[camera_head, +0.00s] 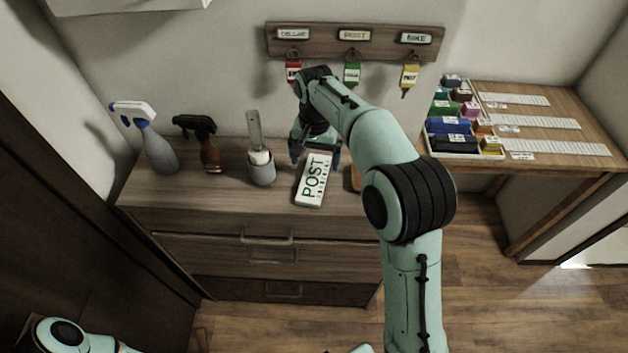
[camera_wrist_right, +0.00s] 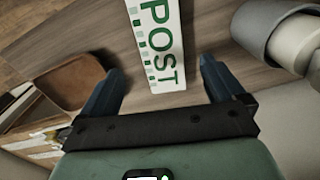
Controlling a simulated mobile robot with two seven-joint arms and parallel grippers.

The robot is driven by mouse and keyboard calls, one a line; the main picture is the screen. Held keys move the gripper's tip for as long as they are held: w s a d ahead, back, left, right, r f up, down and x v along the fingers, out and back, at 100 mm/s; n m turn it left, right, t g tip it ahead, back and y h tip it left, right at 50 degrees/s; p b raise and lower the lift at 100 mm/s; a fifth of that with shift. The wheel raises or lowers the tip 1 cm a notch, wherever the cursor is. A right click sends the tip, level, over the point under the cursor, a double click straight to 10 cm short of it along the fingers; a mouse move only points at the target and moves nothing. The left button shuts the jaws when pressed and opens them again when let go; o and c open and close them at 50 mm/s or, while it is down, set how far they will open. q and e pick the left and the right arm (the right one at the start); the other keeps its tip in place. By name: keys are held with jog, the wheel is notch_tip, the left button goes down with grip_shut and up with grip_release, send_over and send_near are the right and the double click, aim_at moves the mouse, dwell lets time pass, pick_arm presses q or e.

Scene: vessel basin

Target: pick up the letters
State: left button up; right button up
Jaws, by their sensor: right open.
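A white slab marked POST in green (camera_head: 313,182) lies on the wooden cabinet top. It also shows in the right wrist view (camera_wrist_right: 158,45). No loose object is clearly recognisable as a letter. My right gripper (camera_head: 315,155) is above the back end of the slab, fingers pointing down. In the wrist view the gripper (camera_wrist_right: 161,75) is open, with the slab's near end between and beyond its fingertips. I see no contact. Of my left arm only a part shows at the bottom left; its gripper is out of view.
A grey holder with a brush (camera_head: 261,170), a dark spray bottle (camera_head: 205,145) and a white-blue one (camera_head: 155,145) stand left of the slab. A brown tray (camera_wrist_right: 68,75) is partly hidden behind my arm in the head view. Key tags hang from a rack (camera_head: 354,40).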

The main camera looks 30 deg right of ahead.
aim_at(314, 177)
jog(key=shift+w+f, duration=0.1)
jog(key=shift+f, duration=0.55)
notch_tip(314, 177, down, 5)
jog(key=shift+a+r+b, duration=0.1)
jog(key=shift+a+b, duration=0.05)
jog(key=shift+b, duration=0.25)
jog(key=c, duration=1.2)
